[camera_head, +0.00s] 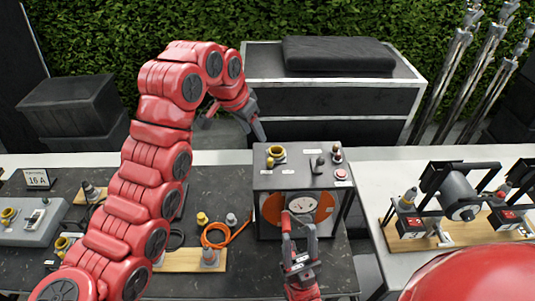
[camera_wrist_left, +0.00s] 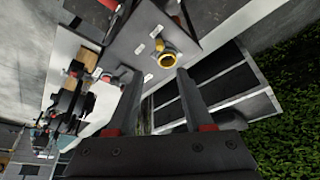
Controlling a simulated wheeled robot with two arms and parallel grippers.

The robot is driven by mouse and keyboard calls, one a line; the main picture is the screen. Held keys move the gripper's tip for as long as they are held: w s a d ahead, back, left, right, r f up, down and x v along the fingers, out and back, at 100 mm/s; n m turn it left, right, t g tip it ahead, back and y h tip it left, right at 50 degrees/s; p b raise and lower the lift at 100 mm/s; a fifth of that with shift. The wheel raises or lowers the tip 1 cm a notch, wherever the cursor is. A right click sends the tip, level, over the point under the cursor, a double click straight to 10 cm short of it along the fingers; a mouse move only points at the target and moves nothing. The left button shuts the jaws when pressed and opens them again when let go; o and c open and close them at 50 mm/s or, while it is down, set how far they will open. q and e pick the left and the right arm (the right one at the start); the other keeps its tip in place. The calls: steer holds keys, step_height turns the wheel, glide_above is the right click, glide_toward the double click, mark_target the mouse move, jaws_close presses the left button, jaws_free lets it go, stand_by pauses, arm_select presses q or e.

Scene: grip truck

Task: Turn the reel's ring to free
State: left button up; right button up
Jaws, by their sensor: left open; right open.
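The reel is a dark boxy unit (camera_head: 267,181) with an orange drum (camera_head: 323,207) behind its open front. A yellow ring (camera_head: 277,152) sits around a socket at the left of its top panel; the ring also shows in the left wrist view (camera_wrist_left: 168,59). I cannot read its setting. My left gripper (camera_head: 258,133) is open and empty, just behind and left of the ring, apart from it. In the left wrist view the ring lies just beyond the fingertips (camera_wrist_left: 160,75). My right gripper (camera_head: 299,224) is open in front of the drum's pale centre plate; contact is unclear.
The top panel also carries a black lever (camera_head: 320,163) and a red button (camera_head: 341,174). A drum on a wooden board (camera_head: 462,192) stands right. A black-topped case (camera_head: 338,55) stands behind.

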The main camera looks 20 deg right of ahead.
arm_select(q)
glide_toward(270, 160)
steer(key=b+x, duration=0.6)
steer(key=b, duration=0.4)
steer(key=shift+w+f, duration=0.1)
steer(key=shift+f, duration=0.2)
steer(key=shift+d, duration=0.1)
steer(key=shift+w+d+f+p, duration=0.1)
steer(key=shift+d+f+p, duration=0.05)
steer(key=shift+f+p, duration=0.2)
steer(key=shift+w+d+f, duration=0.15)
steer(key=shift+d+f, duration=0.05)
steer(key=shift+f, duration=0.45)
jaws_close()
